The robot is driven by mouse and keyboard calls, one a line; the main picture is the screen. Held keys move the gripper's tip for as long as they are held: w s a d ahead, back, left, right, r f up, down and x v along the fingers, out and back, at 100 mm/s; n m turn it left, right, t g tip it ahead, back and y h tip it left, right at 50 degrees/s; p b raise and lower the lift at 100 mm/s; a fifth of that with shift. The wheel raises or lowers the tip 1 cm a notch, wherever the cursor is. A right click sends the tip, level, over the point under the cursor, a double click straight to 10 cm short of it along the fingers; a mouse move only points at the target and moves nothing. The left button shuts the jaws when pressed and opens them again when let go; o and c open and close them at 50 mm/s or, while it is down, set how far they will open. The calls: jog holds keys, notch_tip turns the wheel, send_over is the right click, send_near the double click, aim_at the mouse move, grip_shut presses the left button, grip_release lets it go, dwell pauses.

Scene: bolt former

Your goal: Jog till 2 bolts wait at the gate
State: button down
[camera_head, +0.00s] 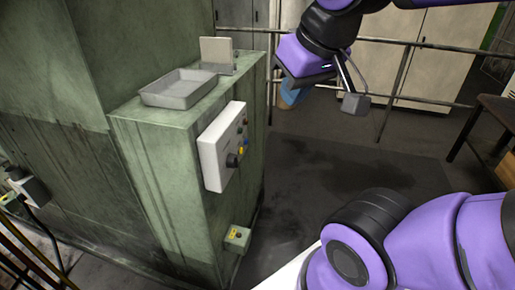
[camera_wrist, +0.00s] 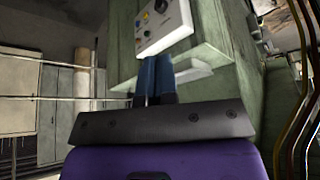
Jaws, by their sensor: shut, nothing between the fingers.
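A white control panel (camera_head: 225,145) with a large dark knob, a blue control and small buttons is on the side of the green machine cabinet (camera_head: 145,170). It also shows in the wrist view (camera_wrist: 163,24), with yellow, red and blue controls. A grey open tray (camera_head: 180,89) lies on the cabinet top and looks empty. An upright grey plate (camera_head: 216,51) stands behind it. I see no bolts, and cannot make out the gate. My gripper (camera_wrist: 154,60) is shut and empty, apart from the panel; its dark fingers overlap the panel's edge in the wrist view.
A metal railing (camera_head: 395,88) runs behind my arm. A dark table (camera_head: 490,120) stands at the right. The floor (camera_head: 330,175) beside the cabinet is clear.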

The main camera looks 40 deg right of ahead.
aim_at(241, 151)
jog(key=w+d+f+m+g+y, duration=0.2)
jog(key=w+f+m+y, duration=0.1)
jog(key=w+f+m, duration=0.6)
jog(key=w+d+f+m+g+y, duration=0.2)
jog(key=w+f+m+y, duration=0.35)
jog(key=m, duration=0.55)
jog(key=w+d+f+m+t, duration=0.1)
jog(key=w+d+f+m, duration=0.2)
jog(key=d+f+m, duration=0.3)
jog(key=w+d+f+m+t, duration=0.2)
jog(key=w+d+f+m, duration=0.2)
jog(key=f+m, duration=0.9)
notch_tip(241, 151, down, 2)
jog(key=shift+d+f+t, duration=0.1)
jog(key=shift+d+t, duration=0.2)
jog(key=shift+d, duration=0.9)
jog(key=shift+w+a, duration=0.1)
jog(key=w+a, duration=0.5)
jog(key=w, duration=0.1)
jog(key=shift+w+a, duration=0.15)
jog(key=shift+w, duration=0.25)
jog(key=shift+w+a, duration=0.1)
jog(key=shift+w, duration=0.05)
